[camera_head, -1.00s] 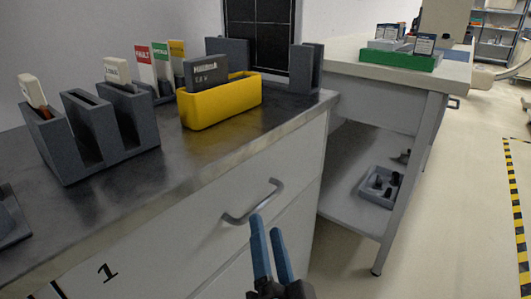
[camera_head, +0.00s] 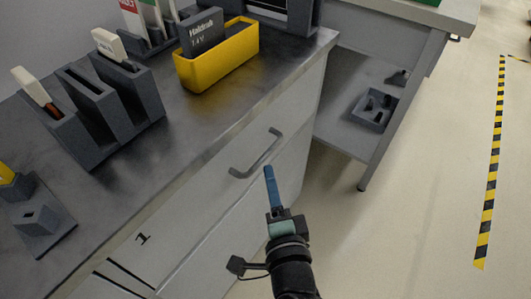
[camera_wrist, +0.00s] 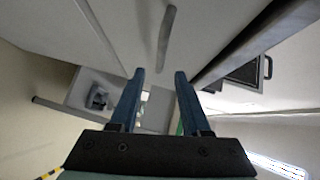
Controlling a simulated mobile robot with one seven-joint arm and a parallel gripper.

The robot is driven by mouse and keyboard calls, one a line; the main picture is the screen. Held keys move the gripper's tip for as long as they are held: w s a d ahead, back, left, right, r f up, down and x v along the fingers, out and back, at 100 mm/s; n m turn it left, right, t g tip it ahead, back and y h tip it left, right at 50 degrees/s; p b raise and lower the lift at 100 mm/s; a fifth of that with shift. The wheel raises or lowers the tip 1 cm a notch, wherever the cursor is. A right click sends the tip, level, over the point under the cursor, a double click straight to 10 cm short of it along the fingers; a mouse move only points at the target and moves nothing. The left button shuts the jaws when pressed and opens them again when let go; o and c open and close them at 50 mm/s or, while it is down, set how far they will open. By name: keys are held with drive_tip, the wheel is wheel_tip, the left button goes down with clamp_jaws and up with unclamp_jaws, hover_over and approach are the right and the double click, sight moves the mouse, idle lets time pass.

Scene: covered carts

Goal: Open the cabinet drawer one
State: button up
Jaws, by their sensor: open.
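The drawer marked 1 (camera_head: 200,203) is the top drawer of the grey cabinet, and it looks shut. Its grey bar handle (camera_head: 257,157) is fully visible in the head view. My gripper (camera_head: 269,172) has blue fingers and is in front of the handle, just below and right of its middle; one finger hides the other there. In the wrist view my gripper (camera_wrist: 159,73) is open with nothing between the fingers. The handle (camera_wrist: 166,38) shows beyond the fingertips, in line with the gap. I cannot tell the exact distance; no contact is visible.
The metal countertop (camera_head: 150,165) holds a yellow bin (camera_head: 217,62), a grey slotted rack (camera_head: 105,112) and a small grey holder (camera_head: 38,222). A bench (camera_head: 408,15) with a lower shelf (camera_head: 345,132) stands to the right. The floor (camera_head: 430,190) on the right is clear.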

sight(266, 159)
drive_tip(key=w, duration=0.5)
drive_tip(key=w+a+f+b, duration=0.1)
drive_tip(key=w, duration=0.2)
drive_tip(key=shift+a, duration=0.1)
drive_tip(key=shift+c, duration=0.2)
clamp_jaws()
idle(1.1)
